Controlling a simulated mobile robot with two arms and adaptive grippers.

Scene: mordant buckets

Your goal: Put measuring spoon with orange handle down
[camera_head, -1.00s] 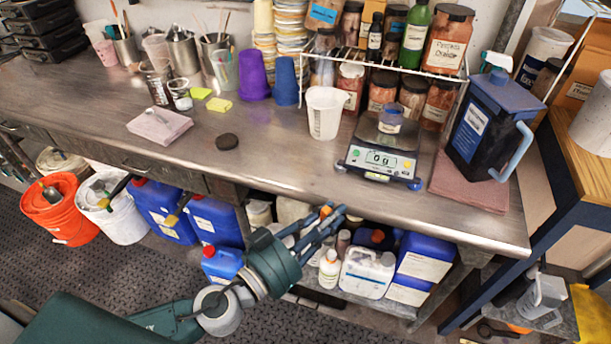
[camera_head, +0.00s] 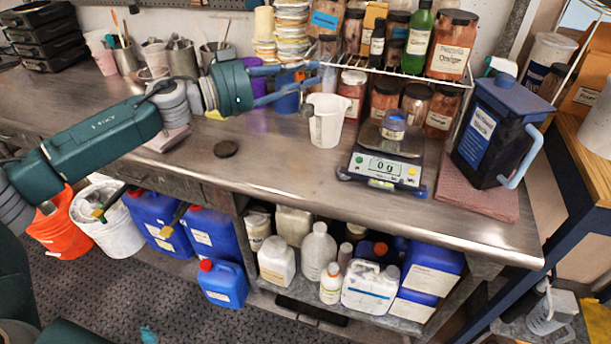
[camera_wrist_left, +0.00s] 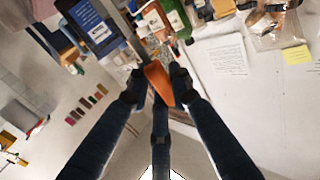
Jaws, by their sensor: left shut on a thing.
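My left gripper (camera_head: 318,72) is raised above the back of the steel workbench (camera_head: 290,180), its fingers pointing right, over the blue cup and near the white measuring jug. In the left wrist view its fingers (camera_wrist_left: 157,82) are shut on the orange handle (camera_wrist_left: 158,84) of the measuring spoon. The spoon's bowl is not clear in either view. In the head view the fingers hide most of the spoon. My right gripper does not show.
The white jug (camera_head: 326,122) stands below the fingertips. A scale (camera_head: 384,168) reading 0 g with a small jar is right of it. A wire rack (camera_head: 400,68) with jars is behind. A black lid (camera_head: 226,148) lies on the bench. The bench's front middle is clear.

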